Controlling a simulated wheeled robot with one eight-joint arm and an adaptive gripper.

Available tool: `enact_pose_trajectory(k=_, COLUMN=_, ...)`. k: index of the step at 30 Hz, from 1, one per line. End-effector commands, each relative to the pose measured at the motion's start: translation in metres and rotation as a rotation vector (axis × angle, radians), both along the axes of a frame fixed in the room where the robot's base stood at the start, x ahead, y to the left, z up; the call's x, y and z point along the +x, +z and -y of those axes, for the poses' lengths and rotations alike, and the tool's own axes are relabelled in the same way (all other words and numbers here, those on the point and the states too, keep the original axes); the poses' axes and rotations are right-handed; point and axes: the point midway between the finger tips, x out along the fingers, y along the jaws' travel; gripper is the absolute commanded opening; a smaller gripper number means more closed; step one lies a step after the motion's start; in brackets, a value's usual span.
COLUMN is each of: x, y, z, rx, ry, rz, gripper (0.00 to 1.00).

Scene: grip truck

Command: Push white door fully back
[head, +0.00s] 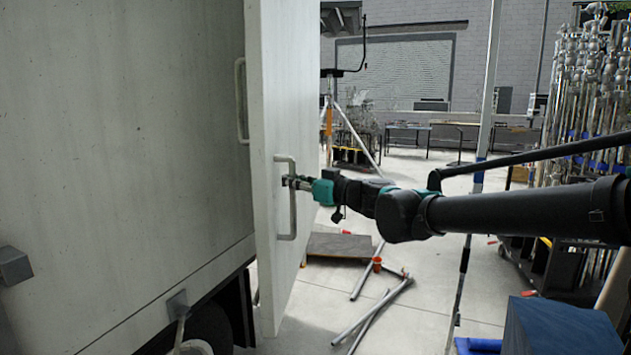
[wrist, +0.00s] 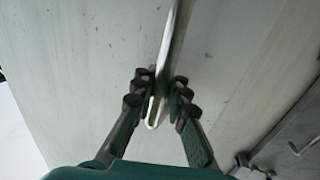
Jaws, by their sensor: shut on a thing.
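The white door (head: 283,80) stands open, swung out from the side of the white truck body (head: 120,120). It has a pale upright bar handle (head: 291,222) on the face towards my arm. My gripper (head: 287,182) is shut on this handle at about its middle. In the wrist view the fingers of my gripper (wrist: 158,95) lie on either side of the handle (wrist: 177,45), with the door face (wrist: 90,60) behind. Another handle (head: 240,100) shows on the truck side, left of the door.
Metal pipes (head: 372,320) and a low flat board (head: 340,246) lie on the floor right of the door. A thin upright pole (head: 478,180) stands beyond my arm. A loaded rack (head: 585,110) is at right, a blue box (head: 560,325) at lower right.

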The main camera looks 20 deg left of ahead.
Motion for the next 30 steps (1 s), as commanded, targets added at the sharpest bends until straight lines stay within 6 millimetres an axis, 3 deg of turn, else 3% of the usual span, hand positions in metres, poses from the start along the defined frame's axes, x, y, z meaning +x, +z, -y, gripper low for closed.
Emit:
enact_pose_trajectory(k=9, x=-0.025, y=-0.001, z=-0.084, rx=-0.002, ry=0.001, rz=0.003, gripper=0.00)
enact_pose_trajectory(k=15, x=-0.037, y=-0.002, z=-0.123, rx=-0.002, ry=0.000, rz=0.003, gripper=0.00)
enact_pose_trajectory(k=27, x=-0.044, y=-0.003, z=-0.132, rx=-0.002, ry=0.004, rz=0.004, gripper=0.00)
enact_pose_trajectory(k=28, x=-0.044, y=-0.003, z=-0.132, rx=-0.002, ry=0.005, rz=0.003, gripper=0.12)
enact_pose_trajectory(k=30, x=-0.044, y=-0.003, z=-0.132, rx=-0.002, ry=0.005, rz=0.003, gripper=0.21)
